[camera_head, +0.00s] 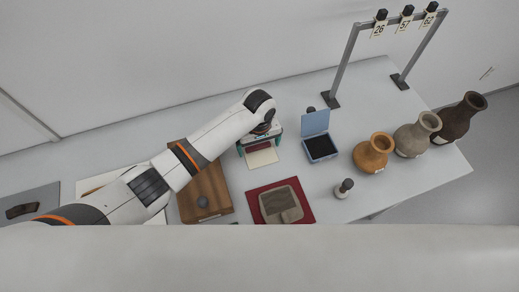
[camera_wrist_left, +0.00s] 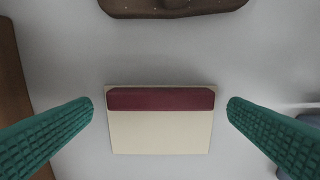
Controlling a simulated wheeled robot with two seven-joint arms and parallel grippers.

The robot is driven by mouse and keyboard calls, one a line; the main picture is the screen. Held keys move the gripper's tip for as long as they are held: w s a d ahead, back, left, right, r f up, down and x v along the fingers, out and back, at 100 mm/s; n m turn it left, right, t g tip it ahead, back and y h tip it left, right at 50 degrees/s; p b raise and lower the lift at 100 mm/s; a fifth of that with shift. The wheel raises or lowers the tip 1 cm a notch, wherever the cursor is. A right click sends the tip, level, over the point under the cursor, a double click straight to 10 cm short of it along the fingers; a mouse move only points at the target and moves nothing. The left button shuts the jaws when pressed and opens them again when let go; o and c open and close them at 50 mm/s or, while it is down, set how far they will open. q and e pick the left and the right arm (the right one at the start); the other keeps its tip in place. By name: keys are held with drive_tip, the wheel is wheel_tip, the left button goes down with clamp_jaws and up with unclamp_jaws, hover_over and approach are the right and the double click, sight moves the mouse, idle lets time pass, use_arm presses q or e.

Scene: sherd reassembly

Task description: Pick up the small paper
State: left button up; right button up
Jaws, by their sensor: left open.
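The small paper (camera_head: 262,158) is a cream card with a dark maroon band along one edge. It lies flat on the pale table. In the left wrist view the paper (camera_wrist_left: 160,132) is centred between the fingers, with a gap on each side. My left gripper (camera_head: 260,144) is open over it, its green ridged fingers apart and touching nothing that I can see. In the left wrist view the gripper (camera_wrist_left: 160,104) is empty. In the head view the wrist hides part of the paper's far side. My right gripper is not in view.
A wooden board (camera_head: 212,183) lies left of the paper. A blue open box (camera_head: 316,122) with a dark pad stands to the right. A red mat (camera_head: 309,213) with a grey-brown piece is in front. Three vases, the nearest orange (camera_head: 374,154), stand at far right.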

use_arm(q)
drive_tip(key=shift+f, duration=0.35)
drive_tip(key=shift+c, duration=0.6)
